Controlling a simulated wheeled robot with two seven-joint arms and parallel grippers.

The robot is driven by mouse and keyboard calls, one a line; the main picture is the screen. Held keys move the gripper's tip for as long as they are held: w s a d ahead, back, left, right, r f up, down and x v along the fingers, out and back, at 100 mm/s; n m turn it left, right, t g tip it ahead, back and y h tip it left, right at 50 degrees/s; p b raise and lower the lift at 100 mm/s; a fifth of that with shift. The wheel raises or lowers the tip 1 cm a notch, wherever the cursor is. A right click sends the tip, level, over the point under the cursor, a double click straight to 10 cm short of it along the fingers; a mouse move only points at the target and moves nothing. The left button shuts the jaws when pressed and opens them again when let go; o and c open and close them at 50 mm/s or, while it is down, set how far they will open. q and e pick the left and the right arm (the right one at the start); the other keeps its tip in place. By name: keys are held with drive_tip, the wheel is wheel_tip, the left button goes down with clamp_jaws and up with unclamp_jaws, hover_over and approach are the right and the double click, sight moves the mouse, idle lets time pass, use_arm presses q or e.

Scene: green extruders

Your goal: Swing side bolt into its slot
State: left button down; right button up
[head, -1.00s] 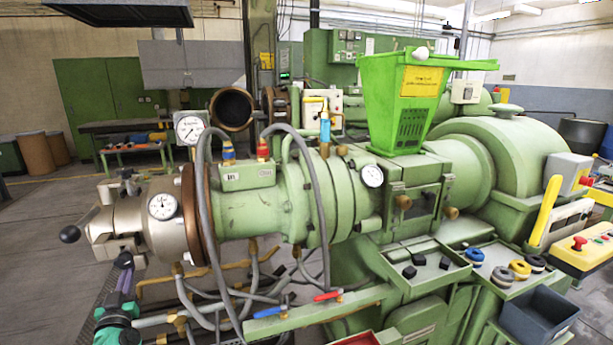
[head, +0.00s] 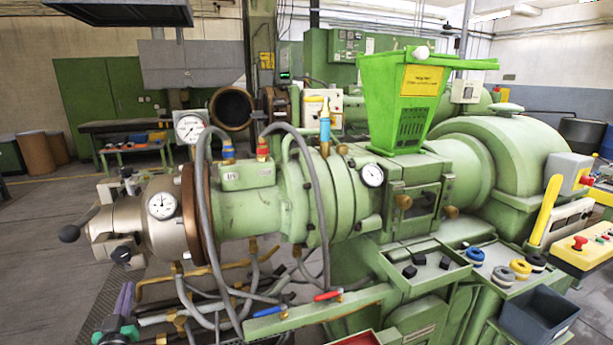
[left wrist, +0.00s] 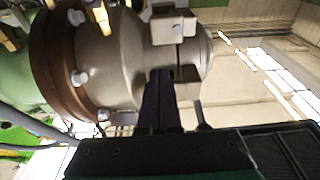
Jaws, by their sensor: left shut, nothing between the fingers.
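The silver extruder head (head: 160,215) is at the left end of the machine and also fills the top of the left wrist view (left wrist: 125,60). A side bolt with a dark end (head: 121,255) sits against the metal block at its near lower side. I cannot tell whether it is fully seated in its slot. A pale slotted block (left wrist: 172,28) shows in the left wrist view. My left gripper (head: 127,288) is below the bolt, apart from it, with its dark fingers (left wrist: 162,78) together and empty. My right gripper is out of view.
A ball-ended handle (head: 69,233) sticks out left of the head. Grey hoses (head: 205,300) and brass pipes hang below the barrel, right of my left gripper.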

use_arm(q)
drive_tip(key=p+v, duration=0.2)
drive_tip(key=v, duration=0.4)
drive_tip(key=s+d+f+m+g+h, duration=0.1)
drive_tip(key=s+d+f+g+h, duration=0.2)
drive_tip(key=f, duration=0.8)
drive_tip(key=s+d+f+m+g+h, duration=0.1)
drive_tip(key=s+d+f+g, duration=0.3)
drive_tip(key=f, duration=0.6)
drive_tip(key=s+d+f+m+g+h, duration=0.2)
drive_tip(key=s+d+f, duration=0.25)
drive_tip(key=f, duration=0.65)
drive_tip(key=s+d+f+g, duration=0.1)
drive_tip(key=s+f+g, duration=0.2)
drive_tip(key=s, duration=0.7)
drive_tip(key=s+d+f+m+g, duration=0.1)
drive_tip(key=s+d+f+g, duration=0.1)
drive_tip(key=s+f, duration=0.5)
drive_tip(key=s+d+f+m+g, duration=0.1)
drive_tip(key=s+f+g, duration=0.3)
drive_tip(key=s, duration=0.9)
drive_tip(key=shift+s+d+f+h, duration=0.3)
drive_tip(key=shift+d+f, duration=0.25)
drive_tip(key=shift+f, duration=0.1)
drive_tip(key=shift+w, duration=0.15)
